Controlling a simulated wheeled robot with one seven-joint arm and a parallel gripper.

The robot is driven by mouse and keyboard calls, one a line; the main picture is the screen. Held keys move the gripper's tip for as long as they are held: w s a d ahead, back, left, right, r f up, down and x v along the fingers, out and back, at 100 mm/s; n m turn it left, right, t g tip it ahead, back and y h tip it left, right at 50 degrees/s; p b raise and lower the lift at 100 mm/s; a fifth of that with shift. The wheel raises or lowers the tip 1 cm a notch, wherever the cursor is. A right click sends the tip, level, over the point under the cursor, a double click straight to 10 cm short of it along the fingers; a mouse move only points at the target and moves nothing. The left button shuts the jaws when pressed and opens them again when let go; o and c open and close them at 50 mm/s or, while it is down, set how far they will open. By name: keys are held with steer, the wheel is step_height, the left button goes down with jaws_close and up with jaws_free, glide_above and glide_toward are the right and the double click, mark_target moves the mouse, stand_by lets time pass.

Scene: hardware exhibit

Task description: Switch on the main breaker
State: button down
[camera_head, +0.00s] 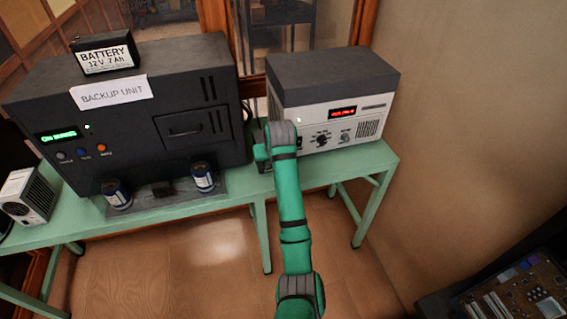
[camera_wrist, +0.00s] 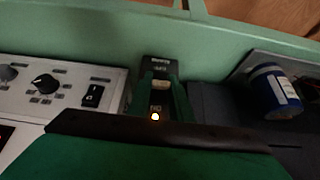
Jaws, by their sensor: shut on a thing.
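The main breaker (camera_wrist: 160,63) is a narrow dark housing with small white lettering, standing between the white unit and the black unit in the wrist view. My gripper (camera_wrist: 162,86) has its green fingers on either side of the breaker's pale switch lever and is shut on it. A small light (camera_wrist: 155,117) glows on the breaker close to the wrist. The lettering is too small to read surely. In the head view, my gripper (camera_head: 263,150) is between the two units, and my arm hides most of the breaker.
The white unit (camera_head: 325,110) with a red display and knobs stands close to the right of my gripper. The black backup unit (camera_head: 125,110) stands to its left, with two blue-and-white cylinders (camera_head: 117,193) in front. All rest on a green table (camera_head: 345,163).

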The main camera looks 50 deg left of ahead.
steer(key=shift+r, duration=0.1)
steer(key=shift+a, duration=0.1)
stand_by(0.3)
steer(key=c, duration=1.6)
jaws_free()
steer(key=v, duration=1)
steer(key=shift+r, duration=0.35)
steer(key=shift+f, duration=0.1)
